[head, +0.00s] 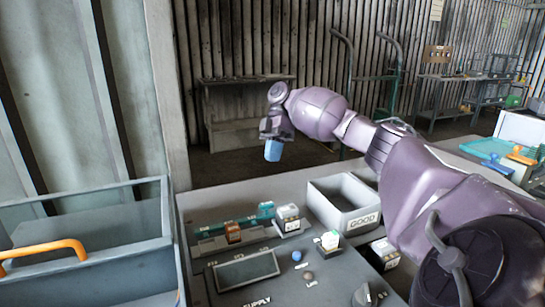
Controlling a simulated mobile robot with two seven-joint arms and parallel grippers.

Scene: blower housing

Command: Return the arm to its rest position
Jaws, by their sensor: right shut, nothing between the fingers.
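My right arm reaches in from the right across the head view. Its gripper (273,151) hangs pointing down above the far side of the work table (330,172). Its blue fingers are shut with nothing between them. It is clear of the items below it. My left gripper is not in view.
An open grey bin labelled GOOD (347,205) stands on the table below my right arm. A dark panel (245,270) with knobs and small blocks lies in front. A grey bin with an orange handle (45,255) is at left. A blue tray (487,149) lies at right.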

